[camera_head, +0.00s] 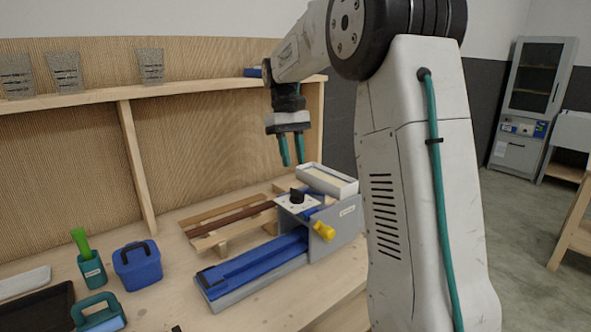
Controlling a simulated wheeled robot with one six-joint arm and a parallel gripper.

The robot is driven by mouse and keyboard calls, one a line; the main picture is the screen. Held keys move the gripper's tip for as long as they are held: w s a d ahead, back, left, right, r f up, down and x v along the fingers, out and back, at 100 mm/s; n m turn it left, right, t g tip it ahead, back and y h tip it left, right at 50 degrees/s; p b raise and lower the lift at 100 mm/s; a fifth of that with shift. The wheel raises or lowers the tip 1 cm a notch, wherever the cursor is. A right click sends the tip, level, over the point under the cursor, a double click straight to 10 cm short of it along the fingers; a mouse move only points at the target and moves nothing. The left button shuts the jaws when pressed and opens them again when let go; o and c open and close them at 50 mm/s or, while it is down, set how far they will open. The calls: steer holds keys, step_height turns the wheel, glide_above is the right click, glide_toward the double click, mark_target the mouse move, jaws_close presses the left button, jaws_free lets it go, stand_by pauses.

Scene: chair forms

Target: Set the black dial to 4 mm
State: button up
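The black dial (297,195) sits upright on a white plate (291,204) with dark marks, on top of the grey housing (343,222) of a blue-bedded machine. The marks are too small to read, so I cannot tell where the dial points. My gripper (293,163) points down above and just behind the dial, apart from it. Its two teal fingers are parted with nothing visible between them.
A yellow knob (323,230) sticks out of the machine's front. A cream-topped white tray (327,181) stands right behind the dial. The blue bed (254,262) extends left. A wooden rack (229,224), a blue box (138,265) and a teal cup (92,270) stand left.

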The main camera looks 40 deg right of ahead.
steer(key=shift+w+r, duration=0.1)
steer(key=shift+r, duration=0.2)
steer(key=r+t, duration=0.1)
steer(key=t, duration=0.2)
glide_above(297, 190)
steer(key=s, duration=0.1)
steer(key=shift+t, duration=0.5)
steer(key=f, duration=0.9)
steer(key=shift+w, duration=0.4)
jaws_close()
